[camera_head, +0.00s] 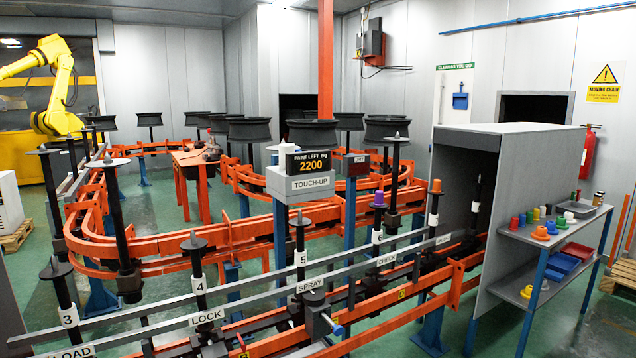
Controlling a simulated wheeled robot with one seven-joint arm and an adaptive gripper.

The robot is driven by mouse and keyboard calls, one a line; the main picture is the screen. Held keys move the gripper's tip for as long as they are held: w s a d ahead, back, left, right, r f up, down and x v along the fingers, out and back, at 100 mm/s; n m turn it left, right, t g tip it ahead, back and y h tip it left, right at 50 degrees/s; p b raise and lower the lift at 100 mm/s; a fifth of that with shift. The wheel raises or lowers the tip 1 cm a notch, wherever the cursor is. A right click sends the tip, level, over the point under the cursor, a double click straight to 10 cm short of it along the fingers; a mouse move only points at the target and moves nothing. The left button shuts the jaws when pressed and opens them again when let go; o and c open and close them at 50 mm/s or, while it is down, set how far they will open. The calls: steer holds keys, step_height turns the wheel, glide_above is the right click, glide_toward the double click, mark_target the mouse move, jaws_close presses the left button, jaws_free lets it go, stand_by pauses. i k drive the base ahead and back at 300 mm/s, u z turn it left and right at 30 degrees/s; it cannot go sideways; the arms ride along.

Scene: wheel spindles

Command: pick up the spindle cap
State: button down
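Several spindles stand along the conveyor rail. One spindle carries a purple cap (379,198) on its tip, and another by the grey booth carries an orange cap (436,187). The spindles marked 3 (56,267), 4 (194,240) and 5 (300,217) show grey pointed tips. Several small coloured cap-like pieces, among them an orange one (540,234), sit on the side table at the right. I cannot tell which of these is the spindle cap meant. My gripper is not in view.
An orange conveyor track (240,235) winds across the floor, with grey guard rails (250,287) in front. A grey booth (515,190) stands at the right, beside the side table (508,226). A yellow robot arm (55,75) is at the back left.

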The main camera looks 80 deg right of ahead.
mark_target(436, 182)
steer(key=z, duration=2.75)
steer(key=k, duration=0.65)
steer(key=i, duration=0.6)
steer(key=z, duration=1.4)
steer(key=i, duration=2.75)
steer(key=u, duration=0.5)
